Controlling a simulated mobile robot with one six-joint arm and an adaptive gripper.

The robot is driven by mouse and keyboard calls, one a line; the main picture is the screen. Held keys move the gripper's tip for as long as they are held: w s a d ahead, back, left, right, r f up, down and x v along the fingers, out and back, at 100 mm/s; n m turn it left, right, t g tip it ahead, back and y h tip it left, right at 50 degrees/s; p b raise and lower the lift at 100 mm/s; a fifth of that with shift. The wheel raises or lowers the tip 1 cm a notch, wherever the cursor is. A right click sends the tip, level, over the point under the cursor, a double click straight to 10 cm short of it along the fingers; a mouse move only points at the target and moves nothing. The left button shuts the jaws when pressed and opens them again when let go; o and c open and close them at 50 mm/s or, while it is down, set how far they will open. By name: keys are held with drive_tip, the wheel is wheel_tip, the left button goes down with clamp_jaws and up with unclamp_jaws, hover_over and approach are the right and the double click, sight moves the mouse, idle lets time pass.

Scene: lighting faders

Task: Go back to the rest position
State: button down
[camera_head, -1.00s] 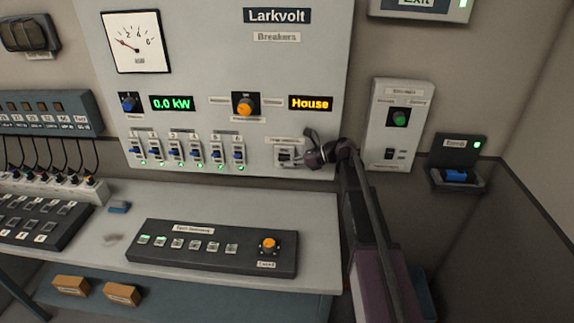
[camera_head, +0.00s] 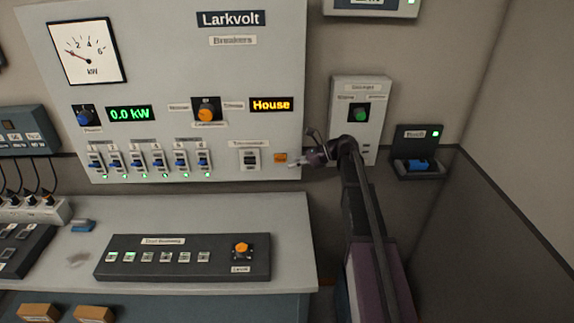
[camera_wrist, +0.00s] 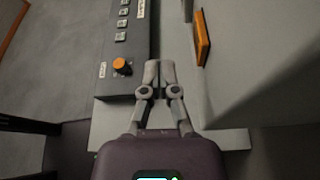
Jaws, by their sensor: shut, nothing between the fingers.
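My gripper (camera_head: 296,163) is at the lower right edge of the Larkvolt breaker panel (camera_head: 270,50), just right of a small orange piece (camera_head: 280,158) on the panel. In the wrist view my gripper (camera_wrist: 159,66) is shut and empty, its fingertips together. It shows over the desk edge. The orange piece (camera_wrist: 202,40) stands out from the panel face there, apart from the fingers. A dark switch (camera_head: 250,157) sits on the panel left of the orange piece.
A desk console (camera_head: 185,270) with several buttons and an orange knob (camera_head: 242,248) lies on the desk (camera_head: 210,215). Breakers (camera_head: 150,162) line the panel.

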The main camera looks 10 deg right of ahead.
idle(0.3)
drive_tip(key=s+d+f+n+h, duration=0.1)
drive_tip(key=s+f+n+h, duration=0.3)
drive_tip(key=s+n, duration=0.2)
drive_tip(key=s+d+f+n+h, duration=0.1)
drive_tip(key=s+f+n+h, duration=0.3)
drive_tip(key=s+n, duration=0.3)
drive_tip(key=s+d+f+n+h, duration=0.1)
drive_tip(key=s+f+n+h, duration=0.3)
drive_tip(key=s, duration=0.9)
drive_tip(key=n+h, duration=0.2)
drive_tip(key=shift+s+d+n+g, duration=0.15)
drive_tip(key=shift+d+n+g, duration=0.15)
drive_tip(key=shift+n+g, duration=0.1)
drive_tip(key=shift+f, duration=0.1)
idle(0.7)
